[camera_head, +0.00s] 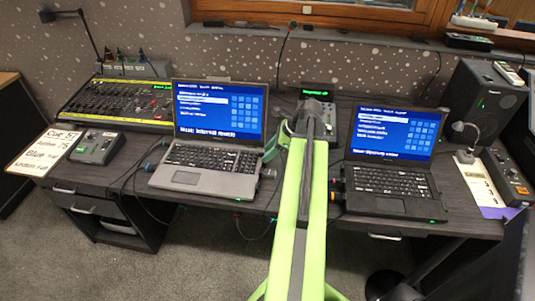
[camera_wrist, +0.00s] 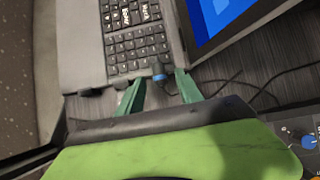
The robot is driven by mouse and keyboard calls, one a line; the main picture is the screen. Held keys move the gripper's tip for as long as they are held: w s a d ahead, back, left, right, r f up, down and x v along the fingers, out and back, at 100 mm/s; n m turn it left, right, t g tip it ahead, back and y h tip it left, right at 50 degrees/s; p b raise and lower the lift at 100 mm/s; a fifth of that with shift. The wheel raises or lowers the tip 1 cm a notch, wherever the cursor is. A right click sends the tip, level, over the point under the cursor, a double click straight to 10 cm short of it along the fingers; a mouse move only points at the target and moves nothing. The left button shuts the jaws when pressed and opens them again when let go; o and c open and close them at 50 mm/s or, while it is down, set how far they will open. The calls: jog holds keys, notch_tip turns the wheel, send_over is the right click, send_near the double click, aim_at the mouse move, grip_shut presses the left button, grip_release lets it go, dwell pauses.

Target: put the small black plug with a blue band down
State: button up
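The small black plug with a blue band (camera_wrist: 158,74) is at the side edge of the left laptop (camera_head: 205,165), where it appears to be plugged in or resting against the edge. A dark cable seems to trail from it. In the wrist view my gripper (camera_wrist: 160,80) has its two green fingers spread on either side of the plug, with gaps between. I cannot tell how high the fingers are above the desk. In the head view, my arm covers much of the area right of this laptop, and the fingers show only partly near its right edge.
The dark desk (camera_head: 300,215) also holds a right laptop (camera_head: 390,190), a lighting mixer (camera_head: 118,100), a small black box (camera_head: 96,147), a speaker (camera_head: 484,100) and a control box (camera_head: 507,175). Loose cables lie on the desk beside the left laptop.

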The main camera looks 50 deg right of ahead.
jog(key=shift+r, duration=0.1)
jog(key=p+v, duration=1)
jog(key=v, duration=0.2)
jog(key=shift+a+r, duration=0.1)
